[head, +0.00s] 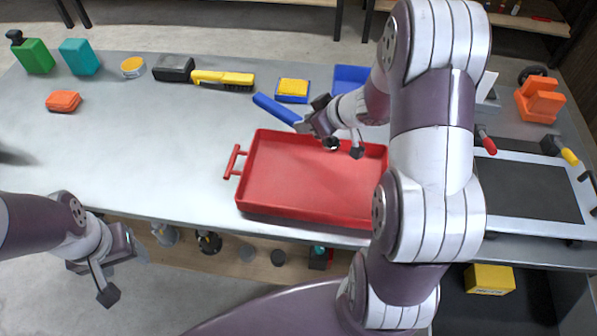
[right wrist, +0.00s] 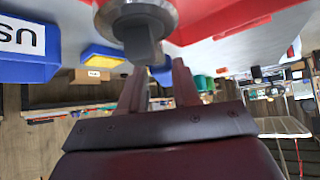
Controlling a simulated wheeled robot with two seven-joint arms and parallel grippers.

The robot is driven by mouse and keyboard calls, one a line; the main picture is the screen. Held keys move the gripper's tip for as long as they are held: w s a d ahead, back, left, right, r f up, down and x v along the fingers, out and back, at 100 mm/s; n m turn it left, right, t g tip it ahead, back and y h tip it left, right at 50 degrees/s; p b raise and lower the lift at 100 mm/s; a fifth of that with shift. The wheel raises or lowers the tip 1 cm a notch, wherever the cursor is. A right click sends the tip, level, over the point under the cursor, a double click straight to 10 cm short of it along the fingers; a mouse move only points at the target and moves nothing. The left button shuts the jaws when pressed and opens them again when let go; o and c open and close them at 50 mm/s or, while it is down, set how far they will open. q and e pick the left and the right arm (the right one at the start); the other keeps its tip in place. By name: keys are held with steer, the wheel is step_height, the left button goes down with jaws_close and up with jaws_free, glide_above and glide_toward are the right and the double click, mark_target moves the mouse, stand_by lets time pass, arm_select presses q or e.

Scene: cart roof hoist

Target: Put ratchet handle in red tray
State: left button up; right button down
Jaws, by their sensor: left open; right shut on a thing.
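The ratchet handle (head: 277,109) has a blue grip pointing to the back left in the head view. My right gripper (head: 318,122) is shut on it and holds it over the back rim of the red tray. The round metal head with a square drive (right wrist: 137,22) shows close up in the right wrist view. The red tray (head: 262,203) lies on the bench near its front edge, with a side handle at left; the visible floor is empty. My right arm hides its right end. My left gripper (head: 106,272) is open and empty in front of the bench.
A yellow-black brush (head: 224,79), a yellow-topped blue box (head: 292,91) and a blue bin (head: 351,78) stand behind the tray. A dark panel with a light frame (head: 528,188) lies to the right. The bench (head: 150,140) is clear left of the tray.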

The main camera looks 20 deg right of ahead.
steer(key=s+d+r+n+g+y+p, duration=0.1)
steer(key=s+d+n+g+y, duration=0.15)
steer(key=s, duration=0.95)
steer(key=s+d+r+n+g+y+p, duration=0.15)
steer(key=s+d+n, duration=0.25)
steer(key=s, duration=0.9)
steer(key=b, duration=0.3)
glide_above(342, 195)
steer(key=shift+t, duration=0.4)
steer(key=f, duration=0.6)
steer(key=shift+s+d+f, duration=0.15)
steer(key=shift+s+f, duration=0.1)
steer(key=shift+f, duration=0.1)
steer(key=shift+w+f, duration=0.1)
steer(key=shift+w, duration=0.05)
steer(key=shift+f, duration=0.3)
step_height(342, 195, down, 3)
steer(key=shift+r+b, duration=0.1)
steer(key=shift+b, duration=0.65)
steer(key=shift+w+f, duration=0.1)
steer(key=shift+f, duration=0.3)
steer(key=shift+r, duration=0.1)
